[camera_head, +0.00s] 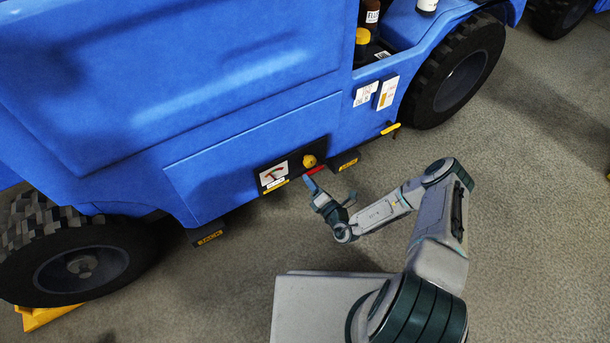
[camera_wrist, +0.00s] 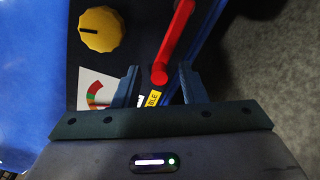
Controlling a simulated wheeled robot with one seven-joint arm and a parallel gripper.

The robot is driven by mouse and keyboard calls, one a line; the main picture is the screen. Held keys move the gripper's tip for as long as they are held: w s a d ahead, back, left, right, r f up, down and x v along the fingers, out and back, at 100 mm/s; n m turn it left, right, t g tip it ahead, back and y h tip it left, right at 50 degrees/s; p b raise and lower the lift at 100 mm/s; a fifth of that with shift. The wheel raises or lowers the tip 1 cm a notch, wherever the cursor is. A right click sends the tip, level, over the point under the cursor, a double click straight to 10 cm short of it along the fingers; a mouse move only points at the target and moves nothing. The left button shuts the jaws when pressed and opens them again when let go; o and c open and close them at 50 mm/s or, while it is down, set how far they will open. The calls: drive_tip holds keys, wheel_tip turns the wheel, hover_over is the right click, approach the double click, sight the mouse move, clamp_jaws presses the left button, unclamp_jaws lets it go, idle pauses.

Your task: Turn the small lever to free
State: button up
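A small red lever (camera_head: 316,170) sits on a dark panel on the side of the blue vehicle. In the wrist view the red lever (camera_wrist: 173,42) runs from a round end between my fingers up to the top edge, where it leaves the frame. My gripper (camera_head: 311,184) is at the panel, just below the lever. In the wrist view my gripper (camera_wrist: 158,78) is open, with one finger on each side of the lever's round lower end. A gap shows at the left finger; whether the right finger touches the lever I cannot tell. The lever's markings are not readable.
A yellow knob (camera_wrist: 101,30) stands close by on the panel, with a gauge (camera_wrist: 93,90) below it. A yellow label (camera_wrist: 153,99) ending in "BLE" is partly hidden. The grey floor (camera_head: 540,200) to the right is clear.

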drive_tip(key=shift+x, duration=1)
